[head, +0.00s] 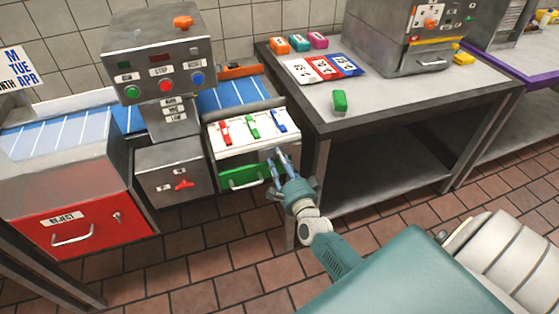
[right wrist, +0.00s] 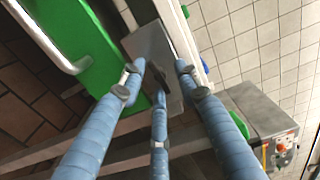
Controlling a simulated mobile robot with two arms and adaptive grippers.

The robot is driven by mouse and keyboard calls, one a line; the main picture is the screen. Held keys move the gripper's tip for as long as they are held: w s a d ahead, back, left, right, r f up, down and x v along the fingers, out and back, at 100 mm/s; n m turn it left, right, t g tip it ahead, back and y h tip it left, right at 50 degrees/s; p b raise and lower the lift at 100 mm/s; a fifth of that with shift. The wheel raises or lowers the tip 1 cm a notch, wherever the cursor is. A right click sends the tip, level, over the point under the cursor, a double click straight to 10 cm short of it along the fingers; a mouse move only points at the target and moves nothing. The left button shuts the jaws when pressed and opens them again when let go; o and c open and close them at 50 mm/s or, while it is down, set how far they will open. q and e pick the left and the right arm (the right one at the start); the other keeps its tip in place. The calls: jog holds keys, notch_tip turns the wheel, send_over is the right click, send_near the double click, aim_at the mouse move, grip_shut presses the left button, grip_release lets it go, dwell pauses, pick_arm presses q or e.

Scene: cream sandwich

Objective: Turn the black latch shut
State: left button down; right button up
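The black latch (right wrist: 150,79) shows as a small dark bar on a grey metal plate (right wrist: 150,42) in the right wrist view, partly hidden by my fingers. The plate is at the right end of the box with the green drawer front (head: 243,174). In the head view my gripper hides the latch. My right gripper (head: 278,155) is at that end of the box. Its three blue fingers (right wrist: 155,88) are spread, with their tips around the latch; I cannot tell whether they touch it. My left gripper is not in view.
A red reject bin (head: 95,225) and a grey control machine (head: 160,75) stand left of the box. A dark-framed table (head: 400,112) is close on the right, holding coloured cards and a green block (head: 339,102). Tiled floor lies in front.

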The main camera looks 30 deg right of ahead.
grip_shut()
jog(key=shift+r+n, duration=0.1)
jog(key=shift+n, duration=0.2)
jog(key=n+p, duration=0.3)
jog(key=n, duration=1.3)
jog(key=shift+w+r+n, duration=0.1)
jog(key=shift+r+n, duration=0.05)
jog(key=shift+n, duration=0.55)
